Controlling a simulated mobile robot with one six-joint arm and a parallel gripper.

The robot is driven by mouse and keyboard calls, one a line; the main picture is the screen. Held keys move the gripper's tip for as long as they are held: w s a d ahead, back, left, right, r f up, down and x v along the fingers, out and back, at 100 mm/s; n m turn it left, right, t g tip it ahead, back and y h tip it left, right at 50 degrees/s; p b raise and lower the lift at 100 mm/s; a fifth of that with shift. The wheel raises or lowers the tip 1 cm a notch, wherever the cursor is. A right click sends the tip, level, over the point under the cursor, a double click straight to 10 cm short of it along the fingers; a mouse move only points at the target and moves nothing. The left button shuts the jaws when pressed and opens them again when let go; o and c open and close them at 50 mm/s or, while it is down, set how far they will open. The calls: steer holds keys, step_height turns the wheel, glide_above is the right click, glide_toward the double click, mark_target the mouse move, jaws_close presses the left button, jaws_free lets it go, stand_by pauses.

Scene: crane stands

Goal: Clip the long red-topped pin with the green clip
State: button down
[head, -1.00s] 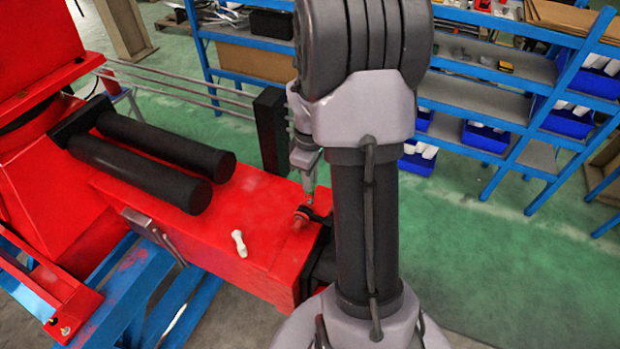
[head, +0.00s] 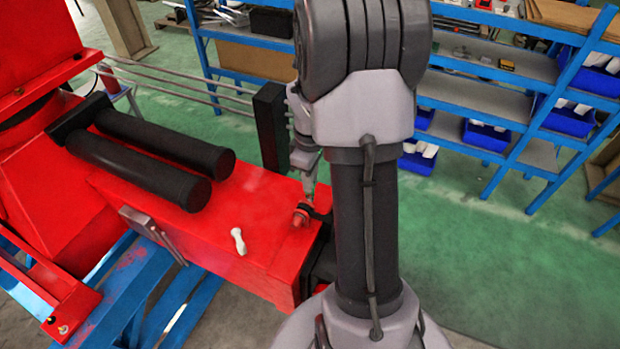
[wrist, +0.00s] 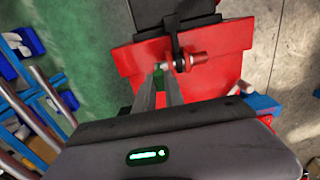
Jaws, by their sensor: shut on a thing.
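The red-topped pin (head: 301,216) sits at the right end of the red beam, in a black bracket. In the wrist view its red head (wrist: 199,59) lies to the right and its silver shaft (wrist: 180,65) points left towards my fingertips. My gripper (head: 308,196) is just above and beside the pin in the head view. In the wrist view my gripper (wrist: 162,72) is shut on a small green clip (wrist: 158,70), mostly hidden between the fingertips. The clip is close to the shaft's end; I cannot tell if they touch.
Two black cylinders (head: 165,155) lie on the beam at left. A black upright block (head: 270,130) stands behind it. Blue shelves (head: 500,120) stand at the back; green floor between is clear.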

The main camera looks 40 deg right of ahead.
steer(key=shift+f+b, duration=0.9)
steer(key=shift+f, duration=0.25)
steer(key=c, duration=1.3)
jaws_free()
steer(key=shift+c, duration=0.2)
step_height(320, 180, up, 5)
steer(key=p, duration=0.4)
steer(key=shift+r, duration=0.15)
